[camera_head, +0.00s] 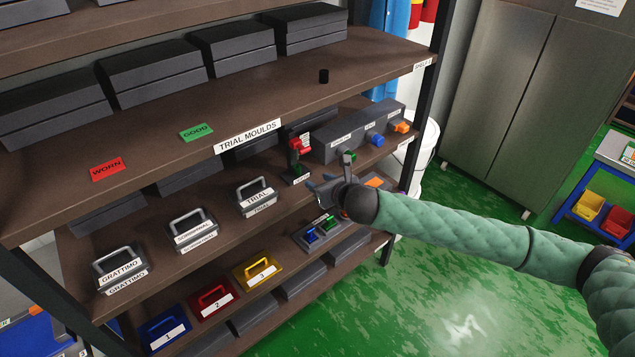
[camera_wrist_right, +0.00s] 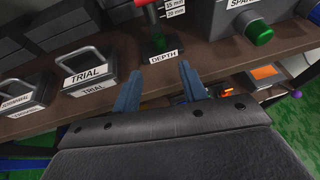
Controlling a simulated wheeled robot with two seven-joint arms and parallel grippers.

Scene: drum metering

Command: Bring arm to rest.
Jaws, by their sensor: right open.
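My right arm, in a quilted green sleeve, comes in from the right in the head view. My right gripper (camera_head: 325,190) is at the front of the middle shelf, near the depth gauge (camera_head: 299,160) with its red top. In the right wrist view the two blue fingers of the right gripper (camera_wrist_right: 160,88) are spread apart with nothing between them. The depth gauge also shows in the right wrist view (camera_wrist_right: 157,42), beyond the fingers. The handled block labelled TRIAL (camera_wrist_right: 89,72) stands left of the fingers. My left gripper is not in view.
The shelf rack (camera_head: 215,150) holds dark mould boxes and handled blocks. A grey box (camera_head: 345,136) with coloured knobs stands behind the right gripper. Blue, red and yellow handled blocks sit lower down. Open green floor (camera_head: 455,300) lies right of the rack, before a metal cabinet (camera_head: 510,90).

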